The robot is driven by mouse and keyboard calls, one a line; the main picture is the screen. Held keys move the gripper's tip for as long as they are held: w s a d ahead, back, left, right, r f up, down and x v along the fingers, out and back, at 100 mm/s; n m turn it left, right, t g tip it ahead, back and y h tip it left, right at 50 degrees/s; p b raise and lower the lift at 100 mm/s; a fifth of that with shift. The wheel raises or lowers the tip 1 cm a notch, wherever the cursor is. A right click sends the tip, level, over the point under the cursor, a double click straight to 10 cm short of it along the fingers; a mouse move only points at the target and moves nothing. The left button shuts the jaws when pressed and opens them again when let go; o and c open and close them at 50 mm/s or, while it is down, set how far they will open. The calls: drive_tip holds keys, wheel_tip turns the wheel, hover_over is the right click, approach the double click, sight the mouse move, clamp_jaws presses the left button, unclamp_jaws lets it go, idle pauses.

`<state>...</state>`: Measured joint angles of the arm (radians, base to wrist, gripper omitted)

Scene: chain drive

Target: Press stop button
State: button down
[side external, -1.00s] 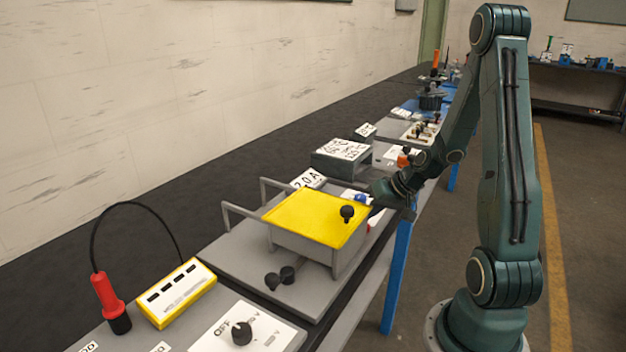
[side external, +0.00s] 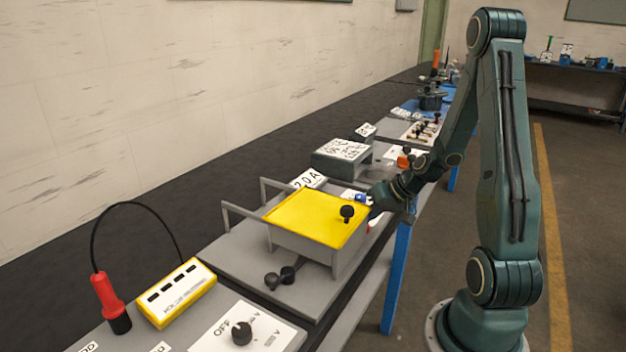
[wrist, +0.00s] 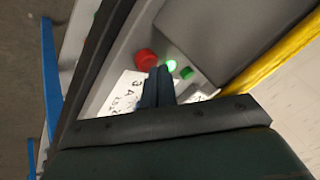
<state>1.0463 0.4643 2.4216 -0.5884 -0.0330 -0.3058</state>
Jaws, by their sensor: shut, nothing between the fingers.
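In the wrist view a red round button (wrist: 146,60) sits on a grey panel, just left of my fingertips. A glowing green light (wrist: 171,65) and a green button (wrist: 187,73) lie to the right of it. My gripper (wrist: 159,70) is shut and empty, its dark fingers pointing at the panel between the red button and the green light. I cannot tell whether the fingertips touch anything. In the side view my gripper (side external: 374,198) is at the right rear edge of the yellow-topped box (side external: 312,215); the buttons cannot be made out there.
The yellow-topped box carries a black knob (side external: 347,212) close to my gripper. Grey rails (side external: 240,212) stand at its left. A grey block with white labels (side external: 342,155) stands behind. A yellow device (side external: 176,292) and an OFF dial (side external: 241,333) are in front.

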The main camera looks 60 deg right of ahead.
drive_tip(key=shift+f, duration=0.45)
idle(0.6)
drive_tip(key=shift+r, duration=0.95)
drive_tip(key=shift+r, duration=0.15)
drive_tip(key=shift+r, duration=2.35)
drive_tip(key=shift+r, duration=0.1)
